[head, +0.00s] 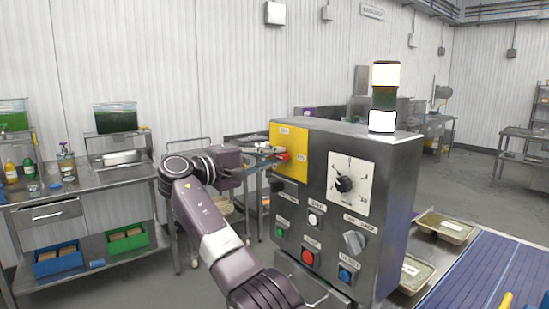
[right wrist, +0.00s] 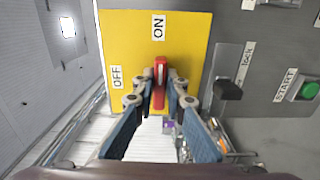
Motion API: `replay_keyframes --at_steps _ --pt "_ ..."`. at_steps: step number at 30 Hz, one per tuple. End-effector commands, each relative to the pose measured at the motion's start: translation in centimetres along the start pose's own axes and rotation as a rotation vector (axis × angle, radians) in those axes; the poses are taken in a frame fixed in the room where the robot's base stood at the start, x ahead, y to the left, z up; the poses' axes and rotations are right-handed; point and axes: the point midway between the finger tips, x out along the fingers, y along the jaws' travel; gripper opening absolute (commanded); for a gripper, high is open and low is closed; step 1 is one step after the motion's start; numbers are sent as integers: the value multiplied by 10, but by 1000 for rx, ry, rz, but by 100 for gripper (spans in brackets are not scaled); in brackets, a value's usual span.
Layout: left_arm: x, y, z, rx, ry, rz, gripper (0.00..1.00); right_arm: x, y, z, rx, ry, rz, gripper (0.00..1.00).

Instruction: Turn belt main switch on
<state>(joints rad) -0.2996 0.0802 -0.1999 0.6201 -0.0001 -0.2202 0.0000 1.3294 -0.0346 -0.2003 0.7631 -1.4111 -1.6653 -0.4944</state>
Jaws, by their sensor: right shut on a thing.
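The belt main switch is a red handle (head: 284,156) on a yellow plate (head: 289,140) at the control box's upper left. In the right wrist view the red handle (right wrist: 160,72) lies in line with the ON label (right wrist: 158,27); the OFF label (right wrist: 117,77) is off to its left. My right gripper (head: 276,153) is at the plate, and in the right wrist view its fingertips (right wrist: 160,84) are shut on the handle, one on each side. The fingers hide part of the handle. My left gripper is not in view.
The grey control box (head: 400,180) carries a dial (head: 344,184), several buttons and a lamp tower (head: 384,95). A black lock lever (right wrist: 228,89) is close beside the yellow plate. A blue conveyor belt (head: 480,275) and filled trays (head: 445,226) are at right; a steel table (head: 85,187) is at left.

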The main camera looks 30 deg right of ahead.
Motion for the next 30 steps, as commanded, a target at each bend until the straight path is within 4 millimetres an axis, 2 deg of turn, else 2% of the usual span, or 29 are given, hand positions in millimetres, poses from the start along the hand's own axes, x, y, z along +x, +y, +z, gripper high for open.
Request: replay_keyframes --at_steps 1,2,6,14,17,20,30 --pt "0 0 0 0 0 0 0 0 -2 0 0 -1 -4 0" --pt "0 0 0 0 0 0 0 0 -2 0 0 -1 -4 15" --pt "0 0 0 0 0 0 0 0 -2 0 0 -1 -3 29" --pt "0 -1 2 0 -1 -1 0 -1 -1 0 -1 0 -2 29" --pt "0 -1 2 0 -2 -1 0 -7 -1 0 -1 2 -1 29" --pt "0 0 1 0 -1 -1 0 -21 0 -1 -1 4 -1 29" --pt "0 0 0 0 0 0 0 -92 -1 -1 -3 3 -2 29"
